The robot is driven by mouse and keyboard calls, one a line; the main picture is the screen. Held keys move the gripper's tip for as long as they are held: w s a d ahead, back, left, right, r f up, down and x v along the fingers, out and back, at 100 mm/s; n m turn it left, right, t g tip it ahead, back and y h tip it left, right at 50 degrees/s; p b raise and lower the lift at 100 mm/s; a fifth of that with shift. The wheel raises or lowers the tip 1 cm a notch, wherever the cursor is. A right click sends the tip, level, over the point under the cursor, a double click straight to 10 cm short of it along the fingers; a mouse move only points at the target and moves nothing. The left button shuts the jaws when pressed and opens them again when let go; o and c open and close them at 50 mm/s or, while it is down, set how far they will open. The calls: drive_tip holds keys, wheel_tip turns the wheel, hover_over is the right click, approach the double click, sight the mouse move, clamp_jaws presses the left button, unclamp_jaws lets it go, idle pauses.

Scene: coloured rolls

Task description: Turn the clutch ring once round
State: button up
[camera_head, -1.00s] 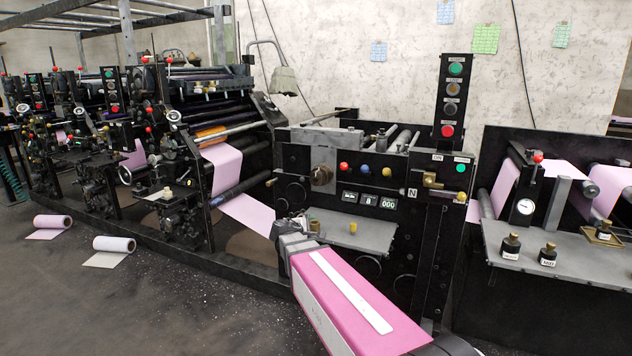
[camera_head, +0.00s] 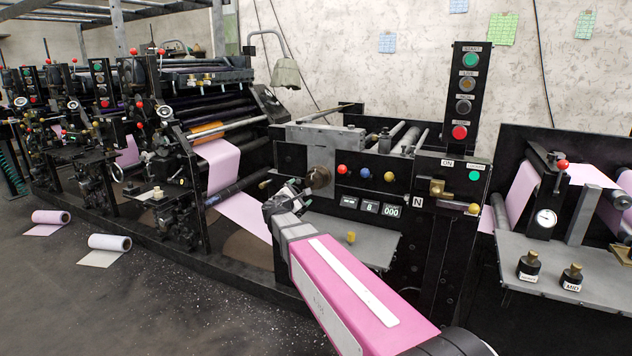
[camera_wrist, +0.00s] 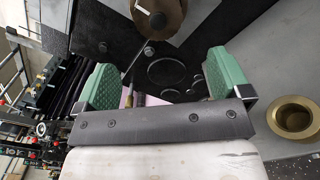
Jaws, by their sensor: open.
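A round brown-bronze knob-like ring (camera_head: 319,178) sits on the black front panel, left of the coloured buttons. I take it to be the clutch ring; no label on it is readable. In the wrist view a brown round part (camera_wrist: 160,18) with a pale pin shows at the top edge, partly cut off. My gripper (camera_head: 287,192) is just left of and slightly below the ring in the head view. In the wrist view its green-padded fingers (camera_wrist: 162,72) are wide apart with nothing between them. The brown part lies beyond the fingertips, apart from them.
A hollow brass piece (camera_wrist: 294,117) shows at right in the wrist view. Red, blue and yellow buttons (camera_head: 366,173) and a counter (camera_head: 370,206) are right of the ring.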

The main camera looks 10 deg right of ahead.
sight(311, 183)
drive_tip(key=x, duration=1.1)
drive_tip(key=c, duration=1.3)
